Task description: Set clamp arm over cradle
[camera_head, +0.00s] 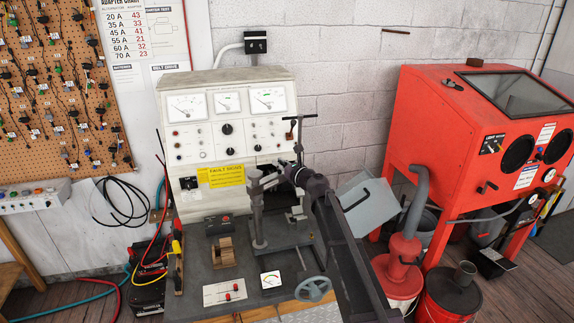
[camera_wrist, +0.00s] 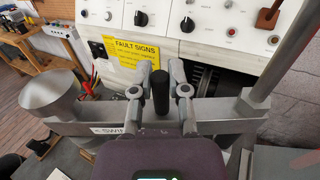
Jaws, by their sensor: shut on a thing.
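The clamp arm is a grey metal bar (camera_wrist: 225,112) that runs across the wrist view, with a partly hidden label at its left. In the head view its pivot post (camera_head: 258,222) stands on the bench top, and a tall T-handled screw (camera_head: 299,135) rises at its other end. My gripper (camera_wrist: 160,95) is shut on the black upright handle (camera_wrist: 161,88) of the clamp arm, one finger on each side. In the head view my gripper (camera_head: 287,172) largely hides the bar. I cannot make out the cradle clearly; the area under the arm is mostly hidden.
The test bench panel (camera_head: 227,105) with gauges and a yellow sign (camera_head: 221,176) stands close behind. A wooden block (camera_head: 223,252), a handwheel (camera_head: 313,289) and a small meter (camera_head: 270,279) are on the bench top. A red blast cabinet (camera_head: 440,130) stands at right.

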